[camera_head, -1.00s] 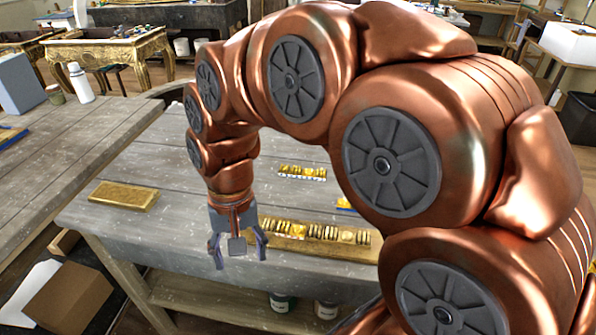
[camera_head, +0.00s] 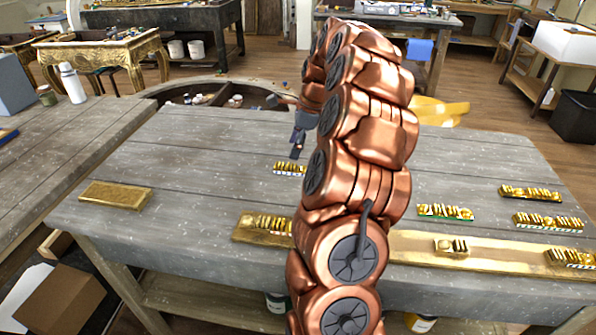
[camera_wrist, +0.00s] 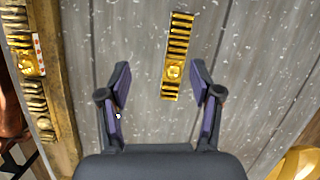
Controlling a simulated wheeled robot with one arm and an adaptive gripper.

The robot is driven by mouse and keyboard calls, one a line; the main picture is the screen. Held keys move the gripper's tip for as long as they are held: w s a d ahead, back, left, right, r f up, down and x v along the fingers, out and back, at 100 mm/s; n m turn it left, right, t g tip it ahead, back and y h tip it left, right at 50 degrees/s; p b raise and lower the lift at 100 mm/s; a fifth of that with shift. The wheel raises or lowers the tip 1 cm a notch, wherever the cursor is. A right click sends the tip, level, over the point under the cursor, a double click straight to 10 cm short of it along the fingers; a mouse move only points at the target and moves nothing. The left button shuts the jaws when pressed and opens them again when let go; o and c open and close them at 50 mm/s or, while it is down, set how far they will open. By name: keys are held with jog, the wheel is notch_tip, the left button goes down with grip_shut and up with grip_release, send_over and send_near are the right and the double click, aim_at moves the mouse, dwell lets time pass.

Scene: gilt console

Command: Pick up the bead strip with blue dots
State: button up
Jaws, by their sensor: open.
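My gripper (camera_wrist: 158,88) is open and empty in the wrist view, its two purple-padded fingers apart. A gilt bead strip (camera_wrist: 176,58) lies on the grey boards ahead of it, its near end between the fingertips; no coloured dots show on it there. In the head view my gripper (camera_head: 297,148) appears above a bead strip (camera_head: 290,168) with a pale dotted edge. I cannot make out blue dots on any strip for certain, and my arm hides part of the table.
Other strips lie at right: one green-edged (camera_head: 445,212), one dark-edged (camera_head: 530,193), and one pale-edged (camera_head: 548,222). A gilt rail (camera_head: 400,245) along the front carries more strips, one with orange dots (camera_wrist: 38,55). A gilt block (camera_head: 115,195) lies left.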

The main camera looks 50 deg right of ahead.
jog(key=m, duration=0.2)
send_near(298, 166)
jog(key=shift+x, duration=0.75)
jog(key=shift+p+x, duration=1.4)
jog(key=shift+x, duration=2.45)
jog(key=shift+c, duration=0.4)
grip_shut()
